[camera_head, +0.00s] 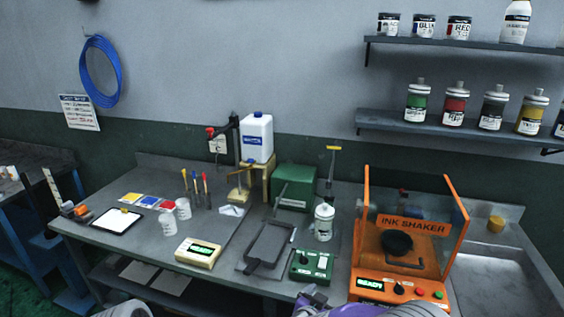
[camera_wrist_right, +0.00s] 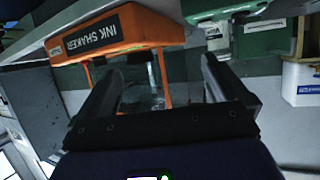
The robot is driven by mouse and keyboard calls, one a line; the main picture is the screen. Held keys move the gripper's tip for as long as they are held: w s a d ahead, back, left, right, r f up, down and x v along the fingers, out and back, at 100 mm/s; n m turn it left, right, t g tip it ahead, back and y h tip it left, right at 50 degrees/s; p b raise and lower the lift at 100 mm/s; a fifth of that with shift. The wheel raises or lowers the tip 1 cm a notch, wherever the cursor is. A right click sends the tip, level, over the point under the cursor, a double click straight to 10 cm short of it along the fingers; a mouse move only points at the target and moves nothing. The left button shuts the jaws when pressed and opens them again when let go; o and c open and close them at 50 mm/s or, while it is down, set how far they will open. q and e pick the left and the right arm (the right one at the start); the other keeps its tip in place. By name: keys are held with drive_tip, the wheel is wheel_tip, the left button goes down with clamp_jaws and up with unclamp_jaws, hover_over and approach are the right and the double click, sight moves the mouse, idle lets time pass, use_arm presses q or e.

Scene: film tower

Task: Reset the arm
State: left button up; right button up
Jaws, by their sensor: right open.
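My right arm (camera_head: 385,308), purple and grey, enters the head view at the bottom edge. My right gripper (camera_head: 313,297) is at the front edge of the bench, below the green control box (camera_head: 311,265). In the right wrist view my right gripper (camera_wrist_right: 163,82) has its two dark fingers wide apart, with nothing between them. The orange ink shaker (camera_wrist_right: 115,38) shows beyond the fingers, apart from them. A pale rounded part, maybe of my left arm, shows at the bottom left of the head view. My left gripper is not in view.
The ink shaker (camera_head: 405,285) stands on the bench right of the gripper, its orange frame upright. A white can (camera_head: 324,222), a dark tray (camera_head: 267,246) and a scale (camera_head: 199,252) stand on the bench. A sink (camera_head: 500,265) lies to the right. Shelves above hold ink bottles (camera_head: 455,105).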

drive_tip(key=s+d+f+n+g+y, duration=0.1)
drive_tip(key=s+f+n+g+y, duration=0.15)
drive_tip(key=f, duration=0.75)
drive_tip(key=s+f+n+g+y, duration=0.15)
drive_tip(key=f+y, duration=0.25)
drive_tip(key=f, duration=0.6)
drive_tip(key=s+a+f+g+y, duration=0.1)
drive_tip(key=s+f+g+y, duration=0.1)
drive_tip(key=s, duration=0.7)
drive_tip(key=s+a+f+g+y, duration=0.2)
drive_tip(key=s+f+g+y, duration=0.1)
drive_tip(key=s+f, duration=0.4)
drive_tip(key=s+g, duration=0.1)
drive_tip(key=s, duration=0.2)
drive_tip(key=shift+s+a+g, duration=0.15)
drive_tip(key=shift+g, duration=0.15)
